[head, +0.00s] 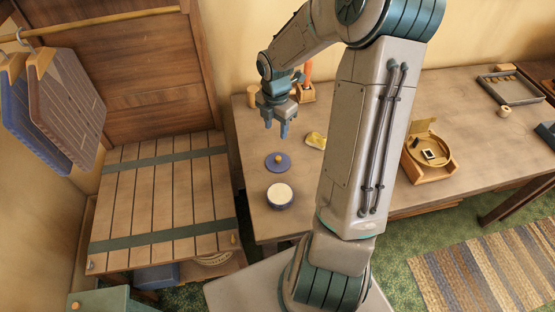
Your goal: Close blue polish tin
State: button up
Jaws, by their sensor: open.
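The blue polish tin (280,197) stands uncovered near the front left of the table, with pale cream-coloured contents showing on top. Its round blue lid (272,163), with a small yellow knob, lies flat on the table just behind the tin, apart from it. My gripper (277,132) hangs above the table behind the lid, pointing down. Its two fingers are apart with nothing between them.
A crumpled yellow cloth (316,140) lies right of the lid. Behind my gripper stand a wooden cylinder (252,96) and a holder (306,94). A round wooden box (430,152) stands right of my arm on the table (480,130). A slatted wooden chest (165,195) stands left.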

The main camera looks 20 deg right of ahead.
send_over(278, 158)
jog(key=f, duration=0.8)
jog(key=shift+w+a+f+b, duration=0.1)
jog(key=shift+w+a+b, duration=0.05)
jog(key=shift+w+b, duration=0.2)
jog(key=shift+s+d+f, duration=0.1)
jog(key=shift+s+f, duration=0.05)
jog(key=shift+f, duration=1.25)
jog(key=shift+s+d+f, duration=0.1)
jog(key=shift+f, duration=1.25)
grip_shut()
